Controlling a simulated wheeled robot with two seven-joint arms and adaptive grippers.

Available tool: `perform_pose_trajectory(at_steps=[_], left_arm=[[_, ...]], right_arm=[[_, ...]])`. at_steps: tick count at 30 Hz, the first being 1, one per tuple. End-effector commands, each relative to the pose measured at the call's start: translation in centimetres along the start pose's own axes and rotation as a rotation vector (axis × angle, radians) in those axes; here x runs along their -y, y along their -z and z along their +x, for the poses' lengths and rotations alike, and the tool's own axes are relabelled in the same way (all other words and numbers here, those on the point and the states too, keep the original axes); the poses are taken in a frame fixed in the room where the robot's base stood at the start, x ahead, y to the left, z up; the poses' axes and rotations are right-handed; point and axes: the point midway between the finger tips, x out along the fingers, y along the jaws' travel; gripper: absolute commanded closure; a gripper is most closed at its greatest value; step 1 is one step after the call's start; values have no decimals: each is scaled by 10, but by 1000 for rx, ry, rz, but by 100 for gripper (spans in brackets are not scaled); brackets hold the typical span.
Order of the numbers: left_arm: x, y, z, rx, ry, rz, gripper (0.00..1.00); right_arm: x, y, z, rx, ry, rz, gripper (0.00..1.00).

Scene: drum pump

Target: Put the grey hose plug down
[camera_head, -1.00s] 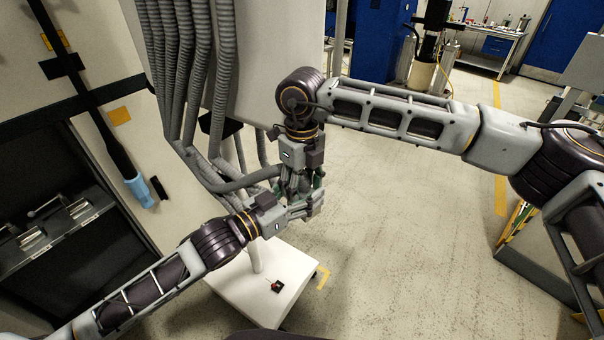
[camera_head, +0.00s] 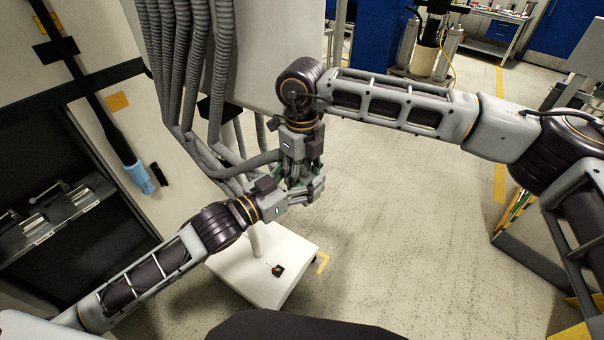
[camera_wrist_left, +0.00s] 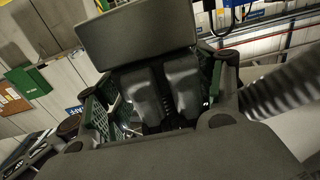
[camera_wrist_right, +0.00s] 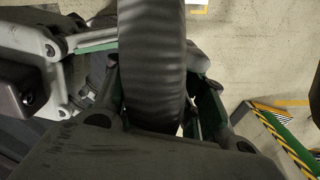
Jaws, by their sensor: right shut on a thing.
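A grey ribbed hose (camera_head: 262,160) hangs from the cabinet and bends to my right gripper (camera_head: 293,172). In the right wrist view the hose (camera_wrist_right: 152,50) runs between the green-padded fingers of my right gripper (camera_wrist_right: 155,115), which is shut on it. The plug at its end cannot be made out; the grippers hide that part. My left gripper (camera_head: 308,190) is close beside and just below the right one. In the left wrist view my left gripper's (camera_wrist_left: 160,90) fingers stand apart, with grey blocks (camera_wrist_left: 165,88) between them that I cannot identify.
Several other grey hoses (camera_head: 180,60) hang at the cabinet. A white base (camera_head: 262,290) below carries a small red and black object (camera_head: 277,269). Open floor (camera_head: 420,220) lies to the right.

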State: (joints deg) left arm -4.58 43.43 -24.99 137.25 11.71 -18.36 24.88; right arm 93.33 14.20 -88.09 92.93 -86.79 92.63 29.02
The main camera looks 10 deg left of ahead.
Motion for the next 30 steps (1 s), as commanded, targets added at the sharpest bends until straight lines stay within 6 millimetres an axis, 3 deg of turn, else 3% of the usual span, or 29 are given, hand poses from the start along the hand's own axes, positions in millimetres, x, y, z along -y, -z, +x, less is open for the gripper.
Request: perform_pose_trajectory(at_steps=[3, 17, 23, 30], left_arm=[[0, 0, 0, 0, 0, 0, 17], [0, -9, 2, 15, 3, -12, 17], [0, -42, 8, 70, 13, -57, 17], [-6, -97, 14, 163, 27, -127, 17]], right_arm=[[0, 0, 0, 1, 0, 0, 87], [0, 0, 0, 1, 0, 0, 87], [0, 0, 0, 0, 0, 0, 87], [0, 0, 0, 0, 0, 0, 87]])
